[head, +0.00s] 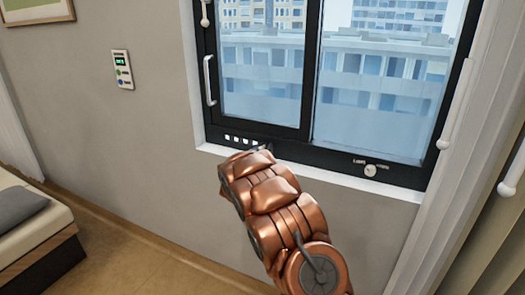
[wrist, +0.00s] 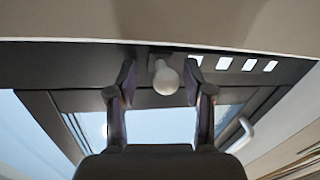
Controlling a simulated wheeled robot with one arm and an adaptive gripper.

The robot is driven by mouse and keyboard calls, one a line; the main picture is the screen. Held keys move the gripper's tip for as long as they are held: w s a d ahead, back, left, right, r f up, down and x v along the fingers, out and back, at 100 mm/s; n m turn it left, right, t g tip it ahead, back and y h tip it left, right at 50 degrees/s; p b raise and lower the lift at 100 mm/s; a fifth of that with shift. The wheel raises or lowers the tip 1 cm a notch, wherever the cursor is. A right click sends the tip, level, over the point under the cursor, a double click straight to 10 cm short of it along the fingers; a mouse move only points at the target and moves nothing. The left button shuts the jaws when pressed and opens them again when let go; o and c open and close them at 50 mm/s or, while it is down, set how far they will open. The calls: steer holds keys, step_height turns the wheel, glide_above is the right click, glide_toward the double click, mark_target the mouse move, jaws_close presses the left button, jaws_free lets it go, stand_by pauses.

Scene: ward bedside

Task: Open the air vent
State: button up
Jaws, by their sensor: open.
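The air vent is a row of small pale slots (head: 240,140) in the dark lower window frame; the slots also show in the wrist view (wrist: 247,65), right of my gripper. A white rounded knob (wrist: 166,79) sticks out from the same dark strip, beside the slots. My gripper (wrist: 160,72) is open, with one finger on each side of the knob. Gaps show between the knob and both fingers, so it is not clamped. In the head view my copper arm hides the knob and most of the gripper.
A sliding window (head: 262,65) with a white handle (head: 210,80) is above the vent. A small silver latch (head: 370,168) sits further right on the frame. Blind cords (head: 455,105) and a curtain hang at right. A wall panel (head: 122,70) and bed (head: 30,225) are at left.

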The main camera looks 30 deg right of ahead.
steer(key=shift+a, duration=0.1)
steer(key=shift+s+a, duration=0.35)
steer(key=shift+a, duration=0.05)
steer(key=v, duration=1.1)
steer(key=shift+d, duration=0.1)
